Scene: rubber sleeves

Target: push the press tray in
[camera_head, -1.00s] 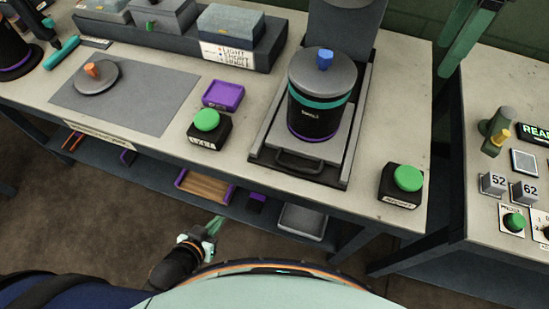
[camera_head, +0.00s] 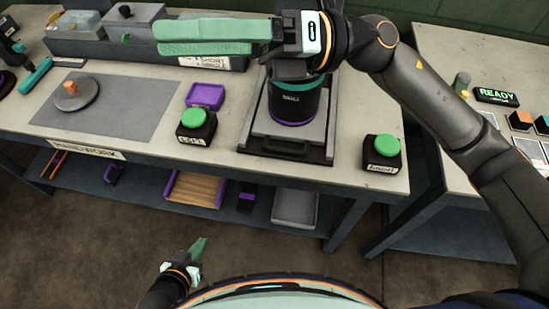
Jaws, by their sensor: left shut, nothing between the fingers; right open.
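The press tray (camera_head: 316,130) is a light grey plate in a dark frame on the bench, with a dark handle (camera_head: 283,148) at its front. A black canister (camera_head: 293,105) with a teal band and purple base stands upright on it. My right arm hides the canister's top and much of the press behind it. My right gripper (camera_head: 160,37), with long green fingers, is in the air over the back of the bench, pointing left. It is open and empty. My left gripper (camera_head: 201,246) is low in front of the bench, shut and empty, far from the tray.
Green buttons stand left (camera_head: 196,124) and right (camera_head: 382,152) of the press. A purple dish (camera_head: 206,95) and a grey mat (camera_head: 130,115) with a lidded disc (camera_head: 76,95) lie to the left. Grey boxes line the back. A second bench (camera_head: 440,45) with a READY sign is at right.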

